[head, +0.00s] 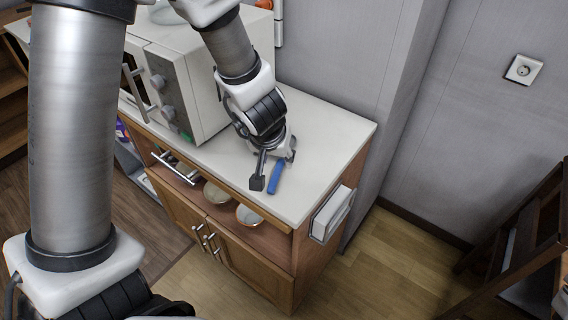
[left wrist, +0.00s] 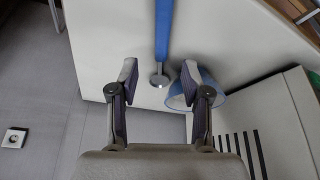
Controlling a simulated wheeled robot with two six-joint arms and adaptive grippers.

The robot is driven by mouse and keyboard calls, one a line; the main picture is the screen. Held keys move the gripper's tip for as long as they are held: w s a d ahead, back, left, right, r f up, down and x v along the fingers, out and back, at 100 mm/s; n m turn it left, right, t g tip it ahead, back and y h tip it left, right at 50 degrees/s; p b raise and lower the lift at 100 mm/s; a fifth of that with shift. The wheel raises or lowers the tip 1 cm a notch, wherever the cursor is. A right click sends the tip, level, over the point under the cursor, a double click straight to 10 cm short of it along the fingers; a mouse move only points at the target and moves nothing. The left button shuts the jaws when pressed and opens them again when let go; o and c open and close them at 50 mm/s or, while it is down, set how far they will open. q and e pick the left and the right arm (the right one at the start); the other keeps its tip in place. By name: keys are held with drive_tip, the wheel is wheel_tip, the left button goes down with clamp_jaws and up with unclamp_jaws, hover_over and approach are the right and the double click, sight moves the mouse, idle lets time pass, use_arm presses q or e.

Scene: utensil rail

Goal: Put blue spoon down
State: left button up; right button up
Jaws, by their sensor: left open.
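The blue spoon shows its blue handle (head: 275,178) on the light countertop (head: 325,135), near the front edge in the head view. In the left wrist view the handle (left wrist: 163,30) runs away from the gripper, and a small round metal part (left wrist: 159,80) is at its near end. My left gripper (head: 273,168) is open over the spoon. In the left wrist view its two fingers (left wrist: 159,82) stand apart on either side of the metal part, with gaps on both sides. The spoon appears to lie on the counter. My right gripper is in neither view.
A white microwave (head: 185,85) stands on the counter left of the gripper. Bowls (head: 249,215) sit on the shelf below the countertop. A white box-like holder (head: 332,213) is on the cabinet's right side. The countertop right of the spoon is clear.

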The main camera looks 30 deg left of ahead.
sight(278, 166)
use_arm(q)
drive_tip(key=b+x, duration=0.2)
drive_tip(key=x, duration=0.3)
drive_tip(key=shift+w+a+f+b, duration=0.15)
drive_tip(key=shift+b, duration=0.25)
drive_tip(key=shift+w, duration=0.15)
drive_tip(key=shift+s, duration=0.3)
drive_tip(key=shift+w, duration=0.15)
clamp_jaws()
